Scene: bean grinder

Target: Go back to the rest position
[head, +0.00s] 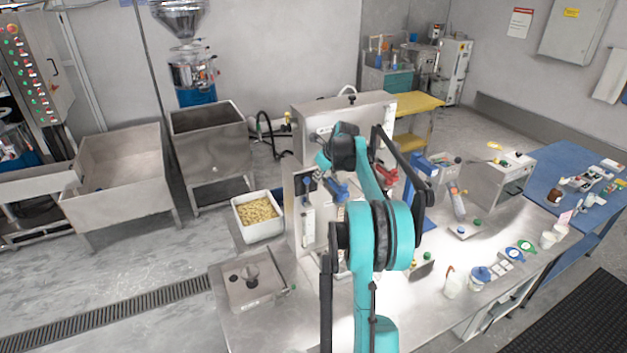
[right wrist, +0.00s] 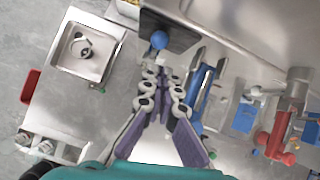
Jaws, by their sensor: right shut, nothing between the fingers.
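My right arm, teal and black, rises through the middle of the head view over the steel bench (head: 315,322). Its gripper (right wrist: 162,76) shows best in the right wrist view, with purple and grey fingers brought together at the tips and nothing between them. A blue ball knob (right wrist: 159,40) on the steel machine (head: 345,112) lies just beyond the fingertips in that view. I cannot tell whether they touch. In the head view my arm hides part of the machine. My left gripper is not in view.
A white bin of beans (head: 258,231) stands left of the machine. A steel plate with a round fitting (head: 250,283) is at the bench's front left. Bottles and small lidded containers (head: 480,275) stand on the right. Red (right wrist: 279,135) and blue handled parts are close to the right gripper.

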